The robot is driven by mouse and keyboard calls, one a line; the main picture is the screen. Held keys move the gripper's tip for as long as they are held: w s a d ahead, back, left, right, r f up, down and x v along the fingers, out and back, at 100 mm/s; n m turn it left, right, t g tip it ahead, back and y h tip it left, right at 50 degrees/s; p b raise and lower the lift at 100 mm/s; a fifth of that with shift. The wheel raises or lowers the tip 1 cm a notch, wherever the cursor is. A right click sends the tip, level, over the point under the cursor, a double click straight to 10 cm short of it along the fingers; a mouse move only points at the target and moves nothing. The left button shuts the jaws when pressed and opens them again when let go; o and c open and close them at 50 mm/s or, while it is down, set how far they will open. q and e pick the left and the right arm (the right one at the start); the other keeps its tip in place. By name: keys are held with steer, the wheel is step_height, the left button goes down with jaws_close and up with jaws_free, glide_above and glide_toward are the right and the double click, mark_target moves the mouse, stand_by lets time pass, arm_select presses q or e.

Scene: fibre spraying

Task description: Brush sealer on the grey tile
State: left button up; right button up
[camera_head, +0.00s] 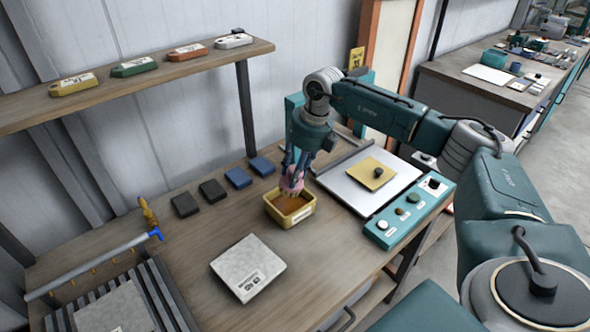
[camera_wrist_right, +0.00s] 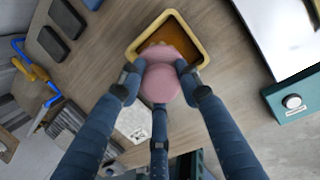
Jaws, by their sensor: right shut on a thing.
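The grey tile (camera_head: 248,268) lies flat on the wooden bench, with small dark markings on its front part. It also shows partly behind my fingers in the wrist view (camera_wrist_right: 133,122). A yellow tub (camera_head: 305,214) of brown liquid stands just behind and right of the tile. My right gripper (camera_head: 292,178) is over the tub, shut on a pink-topped brush (camera_wrist_right: 161,82). The brush points down into the tub; its lower end is hard to make out, so I cannot tell how deep it sits. My left gripper is not in view.
Dark and blue blocks (camera_head: 212,190) lie along the back of the bench. A white board with a yellow square (camera_head: 371,174) and a green button panel (camera_head: 410,210) are at the right. A pipe with a blue valve (camera_head: 95,262) and a slatted rack are at the left.

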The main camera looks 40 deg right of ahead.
mark_target(295, 190)
steer(key=shift+f, duration=0.7)
steer(key=shift+f+b, duration=0.4)
steer(key=shift+b, duration=0.1)
steer(key=x, duration=0.1)
steer(key=b+x, duration=0.2)
steer(key=shift+s+d+f, duration=0.15)
steer(key=shift+s+f, duration=0.05)
steer(key=shift+s, duration=0.05)
steer(key=shift+f+b, duration=0.4)
steer(key=shift+f, duration=0.35)
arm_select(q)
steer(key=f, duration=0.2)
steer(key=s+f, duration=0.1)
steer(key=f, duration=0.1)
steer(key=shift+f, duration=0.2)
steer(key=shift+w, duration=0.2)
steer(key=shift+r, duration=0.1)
arm_select(e)
steer(key=shift+r, duration=0.1)
